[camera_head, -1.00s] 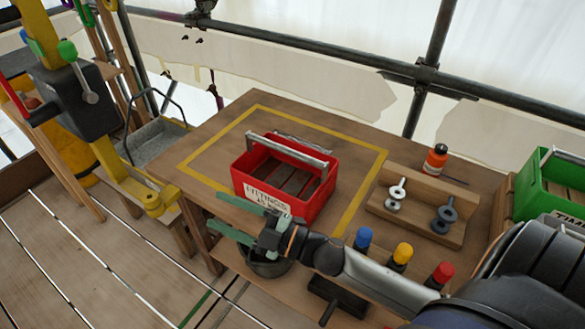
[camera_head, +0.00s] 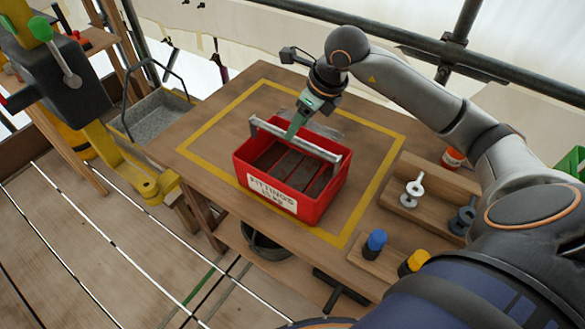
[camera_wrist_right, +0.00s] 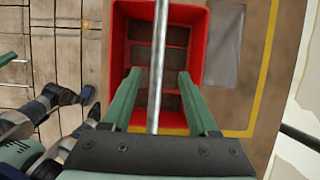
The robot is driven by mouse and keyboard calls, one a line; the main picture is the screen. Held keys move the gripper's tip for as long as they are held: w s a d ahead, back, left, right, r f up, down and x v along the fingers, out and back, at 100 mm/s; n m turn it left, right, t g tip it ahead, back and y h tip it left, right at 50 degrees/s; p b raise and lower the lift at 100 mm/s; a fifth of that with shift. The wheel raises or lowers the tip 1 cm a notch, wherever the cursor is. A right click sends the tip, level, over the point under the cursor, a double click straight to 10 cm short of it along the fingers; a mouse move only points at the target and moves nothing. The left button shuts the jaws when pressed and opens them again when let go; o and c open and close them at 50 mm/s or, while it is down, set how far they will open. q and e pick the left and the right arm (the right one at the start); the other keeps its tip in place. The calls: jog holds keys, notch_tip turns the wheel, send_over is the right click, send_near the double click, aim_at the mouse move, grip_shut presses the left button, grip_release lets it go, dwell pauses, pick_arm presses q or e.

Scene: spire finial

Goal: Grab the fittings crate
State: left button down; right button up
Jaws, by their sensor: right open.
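The fittings crate (camera_head: 318,207) is a red open box with a "FITTINGS" label and a grey bar handle (camera_head: 322,151) across its top. It stands upright on the wooden table, inside a yellow outline. My right gripper (camera_head: 291,136) is above the crate at the handle, pointing down. In the right wrist view its open green fingers (camera_wrist_right: 160,76) lie on either side of the handle bar (camera_wrist_right: 160,40), with a gap on both sides. The crate (camera_wrist_right: 118,45) shows beneath, with dark compartments inside. My left gripper is not identifiable in either view.
Right of the crate, a wooden holder (camera_head: 400,200) carries metal fittings. Blue (camera_head: 376,240) and yellow (camera_head: 417,261) knobs stand nearer the front. An orange bottle (camera_head: 453,158) and green crate (camera_head: 572,163) are farther right. A scaffold rail runs behind the table.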

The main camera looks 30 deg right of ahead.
jog(key=x, duration=0.3)
jog(key=shift+w+a+f, duration=0.1)
jog(key=shift+f, duration=0.1)
jog(key=x, duration=0.3)
jog(key=p+x, duration=0.1)
jog(key=x, duration=0.1)
jog(key=shift+s+a+f, duration=0.1)
jog(key=shift+s+f, duration=0.15)
jog(key=shift+f, duration=0.05)
jog(key=shift+c, duration=0.4)
grip_shut()
jog(key=shift+w+r, duration=0.1)
jog(key=shift+r, duration=0.05)
dwell(0.3)
